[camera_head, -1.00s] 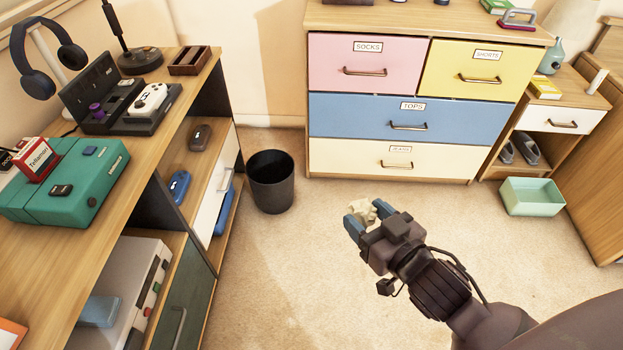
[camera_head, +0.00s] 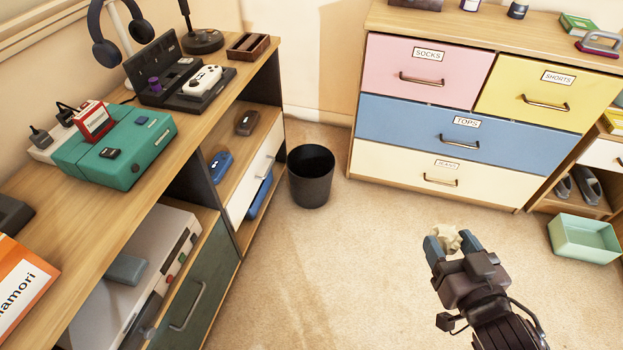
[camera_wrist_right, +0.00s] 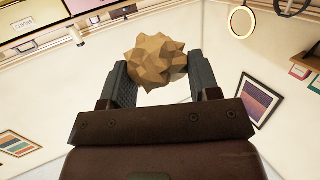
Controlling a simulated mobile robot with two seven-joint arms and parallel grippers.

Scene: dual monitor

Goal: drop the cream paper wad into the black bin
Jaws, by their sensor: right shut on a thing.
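The cream paper wad (camera_head: 446,238) is crumpled and sits between the blue fingertips of my right gripper (camera_head: 452,245), which is shut on it. The wad also shows in the right wrist view (camera_wrist_right: 157,60), between the two dark fingers (camera_wrist_right: 158,82). The black bin (camera_head: 311,178) stands upright on the carpet beside the wooden shelf unit. My right gripper is to the right of the bin and nearer to me, clear of it. The inside of the bin looks dark and its floor cannot be made out. My left gripper is not in view.
The wooden shelf unit (camera_head: 140,235) with a teal console (camera_head: 125,150) is on the left. A dresser with coloured drawers (camera_head: 430,130) stands at the back right. A mint green box (camera_head: 584,240) lies on the floor at the right. The carpet (camera_head: 350,270) between bin and gripper is clear.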

